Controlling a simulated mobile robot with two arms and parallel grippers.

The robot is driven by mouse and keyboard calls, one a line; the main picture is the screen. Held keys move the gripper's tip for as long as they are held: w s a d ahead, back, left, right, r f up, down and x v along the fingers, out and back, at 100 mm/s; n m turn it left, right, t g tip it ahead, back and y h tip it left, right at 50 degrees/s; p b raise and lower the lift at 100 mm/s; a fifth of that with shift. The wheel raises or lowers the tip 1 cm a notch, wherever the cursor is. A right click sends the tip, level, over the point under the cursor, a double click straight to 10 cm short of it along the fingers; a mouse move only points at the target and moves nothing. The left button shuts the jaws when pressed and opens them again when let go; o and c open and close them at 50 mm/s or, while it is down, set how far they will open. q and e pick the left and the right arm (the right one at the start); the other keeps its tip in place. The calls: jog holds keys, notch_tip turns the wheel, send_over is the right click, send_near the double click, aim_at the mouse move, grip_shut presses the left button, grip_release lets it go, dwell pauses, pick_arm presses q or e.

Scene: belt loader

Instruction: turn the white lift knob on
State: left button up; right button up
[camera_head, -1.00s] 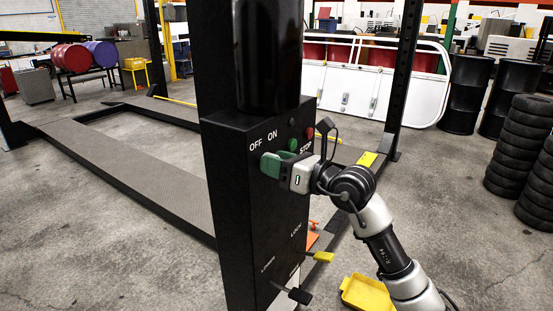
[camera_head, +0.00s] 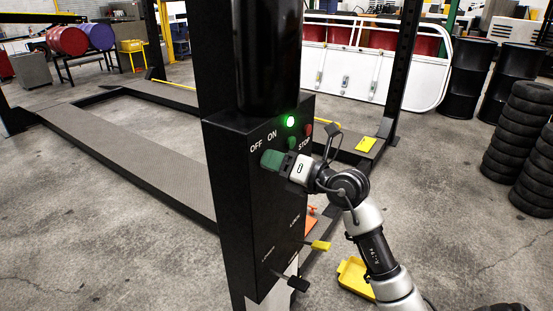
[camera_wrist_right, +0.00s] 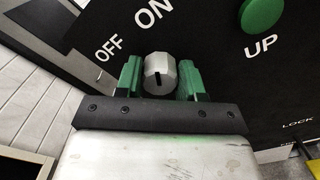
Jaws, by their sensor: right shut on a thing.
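The white lift knob (camera_wrist_right: 159,72) sits on the black control box (camera_head: 240,215), by the OFF and ON labels. In the right wrist view it is between the two green fingers of my right gripper (camera_head: 269,160), which is shut on it. Its dark slot faces the lower edge of that view. In the head view my gripper hides the knob. A green light (camera_head: 290,122) above the ON label is lit. My left gripper is not in view.
A green UP button (camera_wrist_right: 261,14) and a red STOP button (camera_head: 306,129) are close to my right gripper. A yellow lever (camera_head: 320,245) and a black lever (camera_head: 297,283) stick out lower on the box. A yellow tray (camera_head: 354,277) lies on the floor.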

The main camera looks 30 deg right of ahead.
dwell(0.3)
jog(key=o, duration=0.9)
jog(key=shift+b+v, duration=2.2)
jog(key=shift+v, duration=3.25)
jog(key=shift+d, duration=0.1)
jog(key=shift+w, duration=0.1)
